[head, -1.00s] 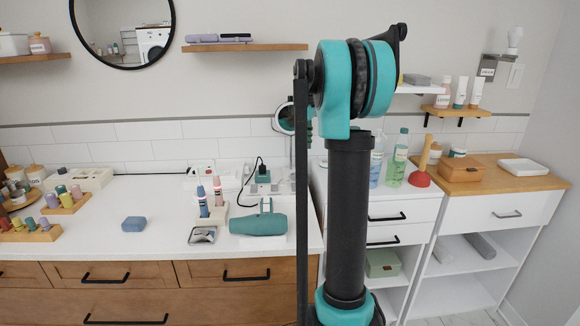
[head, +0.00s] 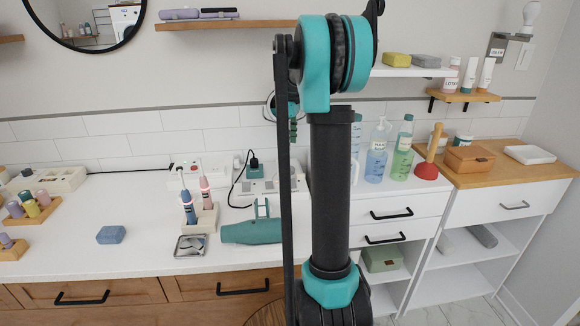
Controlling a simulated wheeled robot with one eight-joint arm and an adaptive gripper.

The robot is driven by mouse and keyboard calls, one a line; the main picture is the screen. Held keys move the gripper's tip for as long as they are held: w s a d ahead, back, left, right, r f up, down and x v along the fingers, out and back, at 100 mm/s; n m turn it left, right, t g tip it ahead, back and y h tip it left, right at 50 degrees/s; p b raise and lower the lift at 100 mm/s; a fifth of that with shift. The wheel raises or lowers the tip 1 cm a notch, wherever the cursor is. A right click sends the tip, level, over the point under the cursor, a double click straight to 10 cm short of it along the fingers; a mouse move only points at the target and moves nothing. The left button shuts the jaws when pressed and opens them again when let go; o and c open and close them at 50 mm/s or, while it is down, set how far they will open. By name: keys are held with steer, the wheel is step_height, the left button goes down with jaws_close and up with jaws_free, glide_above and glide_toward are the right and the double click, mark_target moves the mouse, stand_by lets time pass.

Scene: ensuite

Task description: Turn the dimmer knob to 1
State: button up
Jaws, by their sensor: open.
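My gripper (head: 292,128) shows only in part in the head view, behind my upright arm, as small teal pieces in front of the tiled wall. Its fingertips are mostly hidden, and it appears to hold nothing. I cannot make out the dimmer knob for certain. A grey wall box with a small label (head: 497,45) is on the right wall, beside a white switch plate (head: 524,56); the label is too small to read. My gripper is apart from both wall fittings.
The white counter (head: 150,225) holds a teal hair dryer (head: 252,231), a toothbrush holder (head: 205,218), a metal tray (head: 191,246) and a blue block (head: 111,235). Bottles (head: 377,160) and a plunger (head: 427,170) stand right. A small shelf (head: 462,97) is below the grey box.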

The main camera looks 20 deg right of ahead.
mark_target(290, 168)
step_height(290, 168, down, 11)
steer(key=shift+r, duration=0.1)
stand_by(0.4)
steer(key=c, duration=1.2)
